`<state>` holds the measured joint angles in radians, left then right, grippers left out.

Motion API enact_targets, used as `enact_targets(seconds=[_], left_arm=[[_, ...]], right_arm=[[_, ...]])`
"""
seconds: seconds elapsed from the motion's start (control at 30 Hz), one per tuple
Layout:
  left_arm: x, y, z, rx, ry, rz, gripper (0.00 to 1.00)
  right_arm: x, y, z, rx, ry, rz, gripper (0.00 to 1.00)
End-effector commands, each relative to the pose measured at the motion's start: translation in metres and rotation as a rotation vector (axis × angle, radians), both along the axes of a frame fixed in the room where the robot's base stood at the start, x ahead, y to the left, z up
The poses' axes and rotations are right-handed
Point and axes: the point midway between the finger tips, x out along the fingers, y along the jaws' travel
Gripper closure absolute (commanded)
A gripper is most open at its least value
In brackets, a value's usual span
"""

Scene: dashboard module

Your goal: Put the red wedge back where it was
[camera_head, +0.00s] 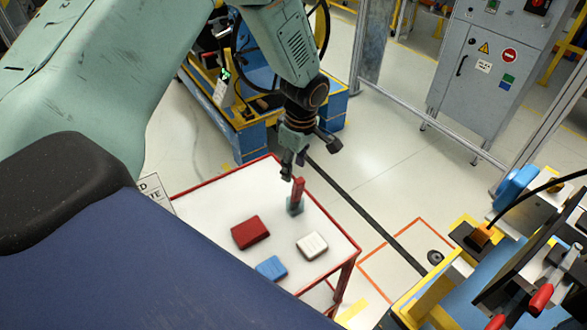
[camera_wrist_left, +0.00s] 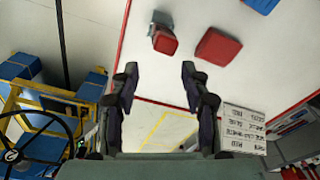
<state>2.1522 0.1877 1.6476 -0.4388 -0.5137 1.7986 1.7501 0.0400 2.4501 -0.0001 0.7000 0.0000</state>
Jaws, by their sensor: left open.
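A narrow red piece (camera_head: 298,188) stands upright in a small grey-teal base (camera_head: 295,207) near the table's far right edge. It looks like the red wedge, though its taper is not clear. The wrist view shows this red piece (camera_wrist_left: 165,43) ahead of the fingertips, with its grey base (camera_wrist_left: 160,18) beyond. A flatter red block (camera_head: 250,232) lies on the table, also in the wrist view (camera_wrist_left: 217,46). My left gripper (camera_head: 308,160) is open and empty, its fingers apart above the far table edge, short of the upright piece. My right gripper is not in view.
The white table (camera_head: 202,200) has a red rim. A blue block (camera_head: 271,267) and a white block (camera_head: 312,245) lie near its front. A yellow and blue cart (camera_head: 250,137) stands behind, and yellow machinery (camera_head: 436,300) stands at right. A sign (camera_wrist_left: 240,128) stands by the table.

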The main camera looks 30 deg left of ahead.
Motion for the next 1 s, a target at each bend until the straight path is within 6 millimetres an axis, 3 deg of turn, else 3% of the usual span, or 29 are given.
enact_targets(seconds=[0.3, 0.5, 0.7, 1.0], left_arm=[[0.0, -0.007, 0.06, 0.0, -0.005, -0.001, 0.54], [-0.001, -0.01, 0.091, 0.0, -0.002, 0.0, 0.54], [-0.001, -0.012, 0.103, 0.0, 0.001, -0.001, 0.54], [-0.001, -0.012, 0.104, 0.0, 0.001, -0.001, 0.54]], right_arm=[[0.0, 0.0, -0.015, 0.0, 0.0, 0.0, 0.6], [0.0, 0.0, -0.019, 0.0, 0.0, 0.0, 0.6], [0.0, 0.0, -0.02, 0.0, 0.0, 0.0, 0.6], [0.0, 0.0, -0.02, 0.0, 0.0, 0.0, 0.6]])
